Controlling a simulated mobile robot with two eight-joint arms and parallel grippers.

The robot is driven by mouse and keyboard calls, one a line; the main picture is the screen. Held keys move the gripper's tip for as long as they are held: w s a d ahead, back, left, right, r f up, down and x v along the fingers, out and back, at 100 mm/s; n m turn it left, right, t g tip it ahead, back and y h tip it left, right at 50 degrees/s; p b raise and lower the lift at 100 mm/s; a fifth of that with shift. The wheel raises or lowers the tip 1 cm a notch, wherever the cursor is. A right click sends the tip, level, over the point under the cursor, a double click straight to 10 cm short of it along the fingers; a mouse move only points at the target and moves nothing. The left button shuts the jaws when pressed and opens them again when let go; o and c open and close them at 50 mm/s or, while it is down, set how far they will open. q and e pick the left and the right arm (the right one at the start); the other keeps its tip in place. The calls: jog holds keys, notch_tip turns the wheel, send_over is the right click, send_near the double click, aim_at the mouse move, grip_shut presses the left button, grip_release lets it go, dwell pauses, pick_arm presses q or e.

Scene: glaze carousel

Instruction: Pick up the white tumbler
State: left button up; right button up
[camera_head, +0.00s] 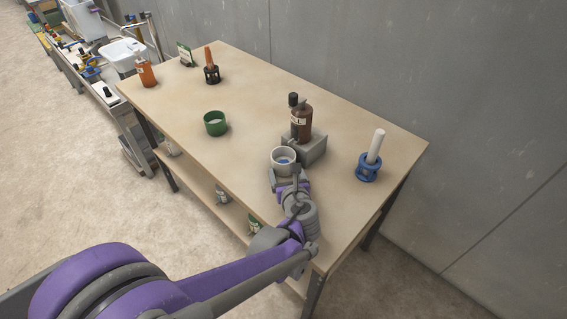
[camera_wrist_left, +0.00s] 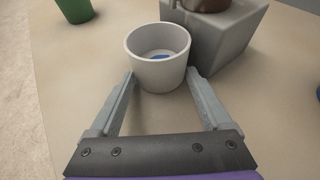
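The white tumbler (camera_head: 283,158) stands upright on the table beside a grey block, with something blue in its bottom. In the left wrist view the tumbler (camera_wrist_left: 158,72) sits at the far end between my fingertips. My left gripper (camera_wrist_left: 160,80) is open, with one finger on each side of the tumbler's near part; I cannot tell whether either finger touches it. In the head view my left gripper (camera_head: 288,176) reaches the tumbler from the table's front side. My right gripper is not in view.
The grey block (camera_head: 311,150) carries a brown bottle (camera_head: 301,124) close behind the tumbler. A green cup (camera_head: 215,123) stands to the left. A blue holder with a white rod (camera_head: 369,168) is to the right. The table (camera_head: 180,110) is clear between the cup and tumbler.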

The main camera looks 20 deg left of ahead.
pick_arm(q)
jog(key=c, duration=0.8)
jog(key=shift+r, duration=0.25)
